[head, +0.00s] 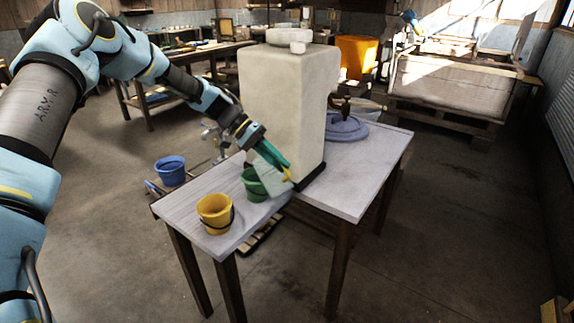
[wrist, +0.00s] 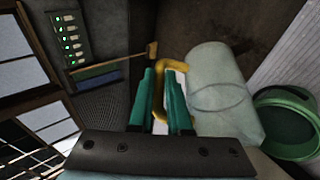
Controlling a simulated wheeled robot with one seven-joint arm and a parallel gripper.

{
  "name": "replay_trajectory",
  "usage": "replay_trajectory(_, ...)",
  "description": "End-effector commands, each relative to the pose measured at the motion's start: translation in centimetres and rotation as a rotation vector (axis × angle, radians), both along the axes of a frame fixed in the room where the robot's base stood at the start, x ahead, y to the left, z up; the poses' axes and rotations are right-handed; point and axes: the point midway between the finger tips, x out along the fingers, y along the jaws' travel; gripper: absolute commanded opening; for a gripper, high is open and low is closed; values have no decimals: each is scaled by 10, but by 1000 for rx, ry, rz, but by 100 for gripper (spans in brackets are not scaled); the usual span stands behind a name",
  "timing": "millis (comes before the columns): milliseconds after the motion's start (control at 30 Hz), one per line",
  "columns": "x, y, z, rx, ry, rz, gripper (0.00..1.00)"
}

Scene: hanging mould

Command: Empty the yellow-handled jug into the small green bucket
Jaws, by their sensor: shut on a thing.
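The jug is a pale, rounded vessel that shows in the wrist view (wrist: 218,85). Its yellow handle (wrist: 158,95) runs between the two green fingers of my gripper (wrist: 164,88), which is shut on it. In the head view my gripper (head: 276,160) is above the table's near side, and a bit of the yellow handle (head: 287,174) shows at its tips. The small green bucket (head: 250,190) stands on the table just left of the jug; it also shows at the right of the wrist view (wrist: 262,125). The jug lies close to its rim. I cannot see any liquid flowing.
A tall white container (head: 285,85) stands on the table right behind my gripper. A blue-grey round thing (head: 347,130) lies behind it. The table's right front is clear.

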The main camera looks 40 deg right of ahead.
Motion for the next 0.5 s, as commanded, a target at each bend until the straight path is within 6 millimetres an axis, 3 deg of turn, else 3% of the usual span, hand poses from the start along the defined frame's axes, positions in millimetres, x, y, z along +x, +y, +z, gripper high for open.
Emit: replay_trajectory(500, -31, -1, -5, -1, -553, -8, 0)
